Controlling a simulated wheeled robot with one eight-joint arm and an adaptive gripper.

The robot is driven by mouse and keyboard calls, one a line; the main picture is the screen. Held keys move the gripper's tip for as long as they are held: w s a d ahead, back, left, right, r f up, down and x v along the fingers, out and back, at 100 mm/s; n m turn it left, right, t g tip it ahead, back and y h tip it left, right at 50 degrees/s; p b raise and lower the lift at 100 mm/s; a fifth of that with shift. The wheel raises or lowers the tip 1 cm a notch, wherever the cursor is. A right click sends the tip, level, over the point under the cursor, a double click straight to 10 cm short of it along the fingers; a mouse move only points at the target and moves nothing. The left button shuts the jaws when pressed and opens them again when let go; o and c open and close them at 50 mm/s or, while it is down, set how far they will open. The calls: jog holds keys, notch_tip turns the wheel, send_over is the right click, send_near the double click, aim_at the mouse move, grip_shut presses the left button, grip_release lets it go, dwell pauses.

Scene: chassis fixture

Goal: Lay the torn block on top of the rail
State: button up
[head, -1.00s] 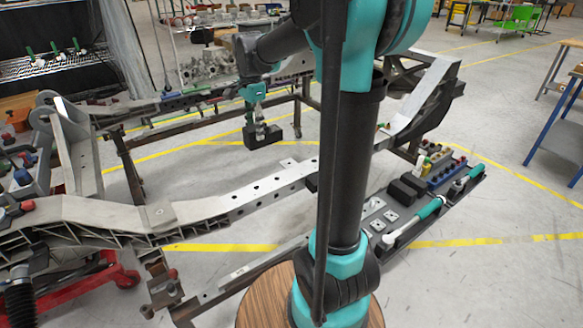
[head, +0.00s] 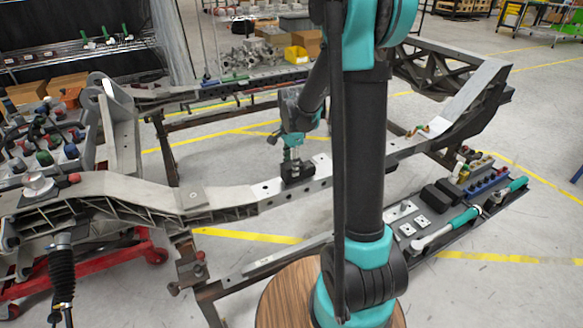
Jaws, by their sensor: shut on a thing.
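My gripper (head: 293,158) points down at the centre of the head view and is shut on a small black block (head: 299,174). The gripper's fingers cover part of the block, and no tear in it can be made out. The pale metal rail (head: 238,203) of the chassis, with a row of dark holes in its side, runs from the left to the upper right. The block is at the rail's top, in its middle stretch. Whether it touches the rail or hovers just above it, I cannot tell.
A dark tray (head: 420,246) on the near side holds black blocks (head: 440,194), small plates and teal-handled tools. My arm's column hides part of the rail. A far rail (head: 215,94) carries coloured parts. A yellow bin (head: 296,54) stands behind.

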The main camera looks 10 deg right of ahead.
jog(key=shift+f, duration=0.45)
jog(key=o, duration=1.3)
notch_tip(320, 180, up, 11)
jog(key=s+d+f+n+t, duration=0.1)
jog(key=s+f+n, duration=0.2)
jog(key=s, duration=0.4)
jog(key=s+d+f+n+t, duration=0.1)
jog(key=s+d+f+n, duration=0.1)
jog(key=s+n, duration=0.4)
jog(key=s+d+f+n+t, duration=0.2)
jog(key=s+f+n, duration=0.2)
jog(key=s, duration=0.4)
jog(key=shift+s+d+f+n, duration=0.25)
jog(key=shift+s+f+n, duration=0.1)
jog(key=shift+n, duration=0.35)
jog(key=shift+w, duration=0.1)
